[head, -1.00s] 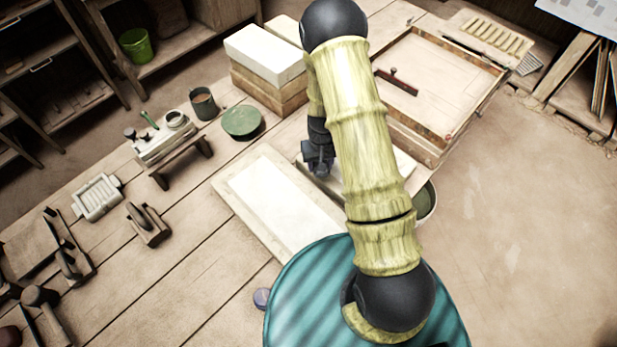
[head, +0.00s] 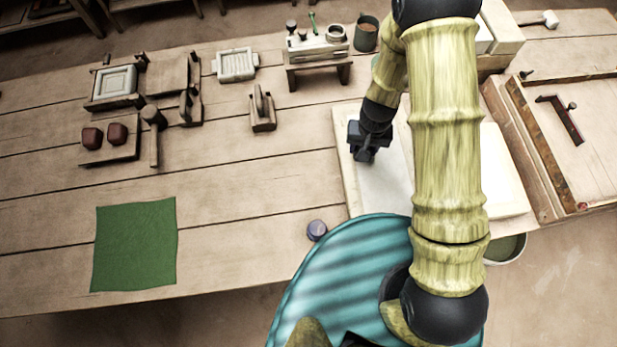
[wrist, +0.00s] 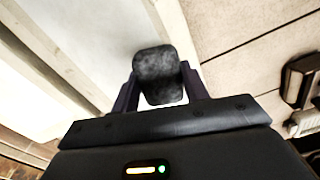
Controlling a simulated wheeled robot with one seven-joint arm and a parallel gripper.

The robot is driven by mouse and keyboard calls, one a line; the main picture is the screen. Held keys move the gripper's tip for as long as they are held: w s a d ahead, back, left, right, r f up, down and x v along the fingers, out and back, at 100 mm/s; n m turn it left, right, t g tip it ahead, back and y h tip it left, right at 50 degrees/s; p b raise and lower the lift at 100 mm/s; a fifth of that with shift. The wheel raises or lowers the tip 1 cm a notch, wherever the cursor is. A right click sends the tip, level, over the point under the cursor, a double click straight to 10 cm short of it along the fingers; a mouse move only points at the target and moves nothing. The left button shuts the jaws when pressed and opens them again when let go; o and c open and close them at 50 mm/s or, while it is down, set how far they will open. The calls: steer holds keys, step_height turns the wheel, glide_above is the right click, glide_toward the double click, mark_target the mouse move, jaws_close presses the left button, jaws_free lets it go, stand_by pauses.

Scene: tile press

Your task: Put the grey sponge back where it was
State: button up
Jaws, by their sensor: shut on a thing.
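The grey sponge (wrist: 160,66) is a dark, speckled block in the wrist view. My gripper (wrist: 160,84) is shut on it, with one finger on each side. In the head view my gripper (head: 362,154) hangs over the upper left part of a pale framed panel (head: 341,162) on the bench. The sponge is hard to make out there, and I cannot tell its height above the panel.
A purple-lidded jar (head: 317,230) stands left of the panel near the bench's front edge. A green cloth (head: 135,245) lies at the front left. A wooden plane (head: 262,110) and a small rack (head: 318,52) stand behind. Bare planks (head: 240,180) lie left of the panel.

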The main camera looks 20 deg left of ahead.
steer(key=s+a+n, duration=0.2)
steer(key=s+a, duration=0.4)
steer(key=s, duration=0.1)
steer(key=r+n, duration=0.1)
glide_above(307, 193)
steer(key=shift+d, duration=0.1)
steer(key=shift+w+f, duration=0.1)
step_height(307, 193, down, 5)
steer(key=shift+f, duration=0.35)
steer(key=shift+f, duration=2.1)
